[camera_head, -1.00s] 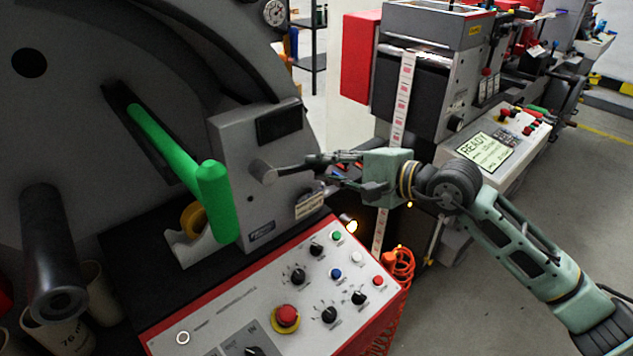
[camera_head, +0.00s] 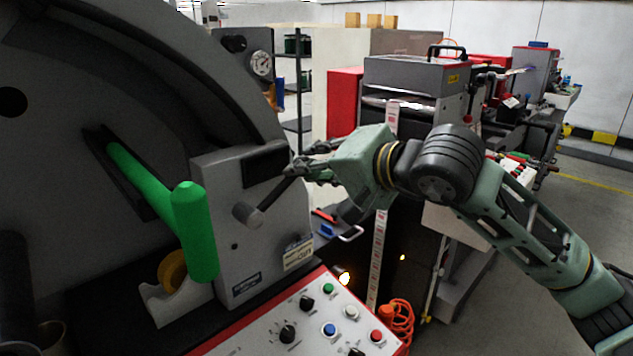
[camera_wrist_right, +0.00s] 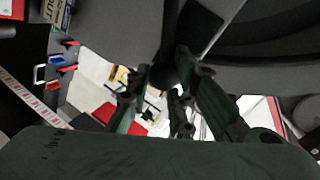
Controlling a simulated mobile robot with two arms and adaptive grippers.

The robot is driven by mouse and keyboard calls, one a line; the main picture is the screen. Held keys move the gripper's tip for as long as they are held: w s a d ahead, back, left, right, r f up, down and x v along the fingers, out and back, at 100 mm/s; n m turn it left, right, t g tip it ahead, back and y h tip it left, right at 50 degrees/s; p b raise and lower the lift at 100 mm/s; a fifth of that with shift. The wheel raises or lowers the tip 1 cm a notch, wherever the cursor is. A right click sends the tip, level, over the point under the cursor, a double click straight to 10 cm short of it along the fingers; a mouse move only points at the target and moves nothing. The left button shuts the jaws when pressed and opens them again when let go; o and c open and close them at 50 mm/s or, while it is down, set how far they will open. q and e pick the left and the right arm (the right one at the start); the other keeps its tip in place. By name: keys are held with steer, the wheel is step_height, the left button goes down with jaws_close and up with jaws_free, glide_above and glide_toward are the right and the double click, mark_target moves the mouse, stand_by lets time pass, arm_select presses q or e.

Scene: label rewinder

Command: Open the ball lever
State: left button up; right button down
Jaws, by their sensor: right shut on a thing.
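The ball lever (camera_head: 274,196) sits on the front of a grey housing (camera_head: 270,245). Its thick grey hub (camera_head: 248,215) is at the lower left, and its dark arm slants up and to the right. My right gripper (camera_head: 302,168) is shut on the lever's far end, beside the housing's upper right edge. The ball itself is mostly hidden by the fingers. In the right wrist view, the fingers (camera_wrist_right: 166,76) close around a dark end piece that is hard to make out. My left gripper is not in view.
A large green handle (camera_head: 195,230) stands left of the housing. A red-edged control panel (camera_head: 310,325) with buttons and knobs lies below. A printed label strip (camera_head: 378,255) hangs behind my right arm. Another machine (camera_head: 415,80) stands at the back. Grey floor is open at the right.

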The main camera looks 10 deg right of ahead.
steer(key=shift+s+a+r, duration=0.2)
steer(key=shift+a, duration=0.1)
steer(key=c, duration=1.9)
jaws_free()
steer(key=shift+o, duration=1.3)
steer(key=shift+s+a, duration=0.1)
steer(key=shift+s, duration=0.05)
steer(key=v, duration=1.2)
